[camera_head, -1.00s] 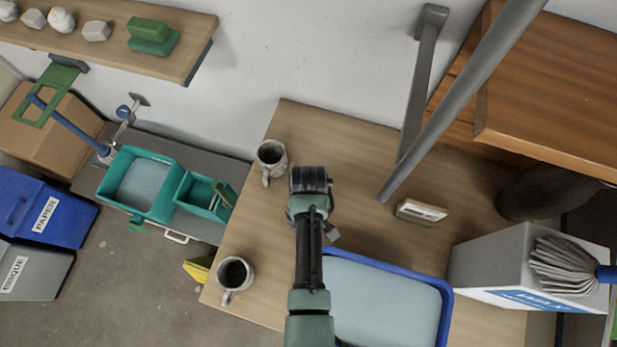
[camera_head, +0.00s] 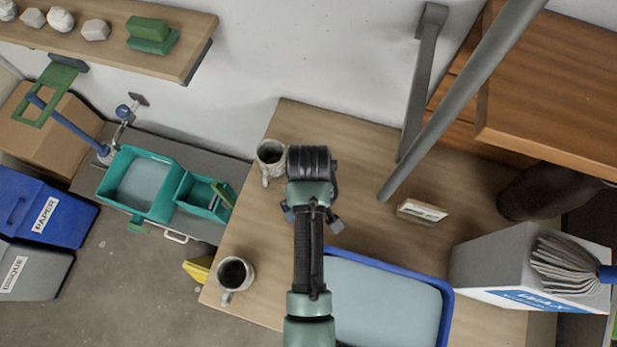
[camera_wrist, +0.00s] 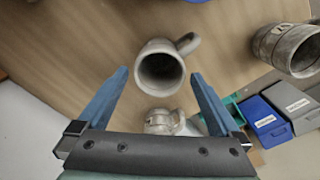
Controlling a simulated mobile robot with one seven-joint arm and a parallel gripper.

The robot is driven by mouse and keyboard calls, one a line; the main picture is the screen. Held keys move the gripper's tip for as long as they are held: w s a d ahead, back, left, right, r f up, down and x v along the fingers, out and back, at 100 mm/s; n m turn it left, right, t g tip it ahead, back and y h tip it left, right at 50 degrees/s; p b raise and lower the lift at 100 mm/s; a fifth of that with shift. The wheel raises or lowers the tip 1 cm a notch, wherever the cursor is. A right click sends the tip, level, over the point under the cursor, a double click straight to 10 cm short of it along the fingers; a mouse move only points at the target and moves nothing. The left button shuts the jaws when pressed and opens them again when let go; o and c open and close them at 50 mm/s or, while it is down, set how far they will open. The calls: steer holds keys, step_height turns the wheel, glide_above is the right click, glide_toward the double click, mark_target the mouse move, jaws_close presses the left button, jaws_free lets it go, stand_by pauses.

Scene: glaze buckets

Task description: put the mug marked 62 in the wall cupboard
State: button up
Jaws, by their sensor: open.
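My gripper (camera_wrist: 160,76) is open and empty, its blue fingers apart. In the wrist view a grey mug (camera_wrist: 172,52) shows between and just beyond the fingertips, its dark opening facing me and its handle to the upper right. I cannot tell how deep it is between the fingers. A second mug (camera_wrist: 292,46) at the right has a mark I cannot read. A third grey mug (camera_wrist: 163,120) is partly hidden behind my gripper. In the head view, my gripper (camera_head: 312,170) hides its fingertips; two mugs (camera_head: 271,160) (camera_head: 236,272) stand on the table's left side. The wooden wall cupboard (camera_head: 555,85) is upper right.
A blue-rimmed tray (camera_head: 450,300) lies on the wooden table (camera_head: 350,135). A small labelled block (camera_head: 422,211), a white box (camera_head: 500,262) and a grey slanted bar (camera_head: 465,95) are to the right. A teal sink basin (camera_head: 140,185) is left of the table.

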steer(key=shift+r, duration=2.25)
